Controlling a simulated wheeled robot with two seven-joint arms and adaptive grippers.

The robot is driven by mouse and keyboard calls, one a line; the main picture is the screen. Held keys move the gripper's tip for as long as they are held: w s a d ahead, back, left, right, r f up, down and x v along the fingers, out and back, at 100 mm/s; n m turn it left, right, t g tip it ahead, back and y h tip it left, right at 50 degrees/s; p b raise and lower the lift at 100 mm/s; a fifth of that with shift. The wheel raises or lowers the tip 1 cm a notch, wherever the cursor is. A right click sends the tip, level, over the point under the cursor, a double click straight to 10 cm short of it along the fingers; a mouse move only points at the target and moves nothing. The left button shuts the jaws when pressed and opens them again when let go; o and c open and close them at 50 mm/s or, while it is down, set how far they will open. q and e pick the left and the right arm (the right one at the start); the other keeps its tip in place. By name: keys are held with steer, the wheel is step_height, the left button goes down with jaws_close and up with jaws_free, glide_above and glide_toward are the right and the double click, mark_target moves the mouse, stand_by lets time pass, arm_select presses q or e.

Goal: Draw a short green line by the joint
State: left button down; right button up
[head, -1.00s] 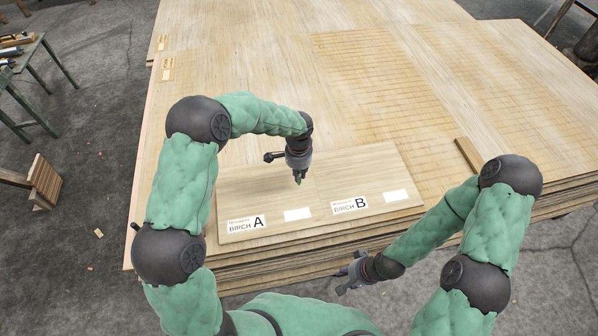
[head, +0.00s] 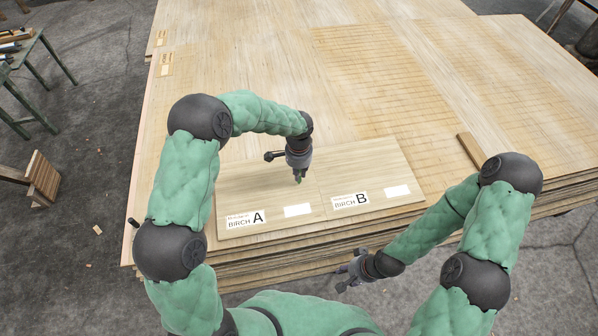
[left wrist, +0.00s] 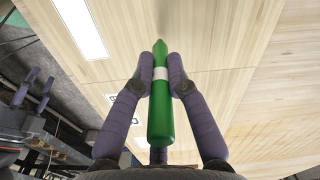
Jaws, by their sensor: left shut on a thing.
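Two pale veneer sheets lie side by side on the stack: BIRCH A (head: 240,190) on the left and BIRCH B (head: 375,160) on the right. Their joint (head: 322,200) is a thin line between them. My left gripper (head: 298,178) is over sheet A, left of the joint near its far half. It is shut on a green marker (left wrist: 161,100) with a white band, whose lower end also shows in the head view. I cannot tell whether its tip touches the wood. My right gripper (head: 350,272) is empty in front of the stack; its fingers look apart.
The large plywood stack (head: 250,60) fills the middle. A wood strip (head: 469,150) lies on it right of sheet B. Each sheet has a printed label and a blank white patch.

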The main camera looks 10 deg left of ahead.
arm_select(q)
steer(key=shift+f, duration=0.55)
stand_by(1.3)
steer(key=shift+d, duration=0.15)
steer(key=shift+w+d, duration=0.25)
steer(key=shift+d, duration=0.25)
steer(key=shift+w+d, duration=0.25)
steer(key=shift+d, duration=0.25)
steer(key=shift+d, duration=0.25)
steer(key=shift+w+d, duration=0.25)
steer(key=shift+d, duration=0.2)
steer(key=shift+w+d, duration=0.2)
steer(key=shift+d, duration=0.25)
steer(key=shift+r, duration=0.15)
step_height(320, 180, up, 7)
steer(key=p, duration=0.4)
stand_by(0.6)
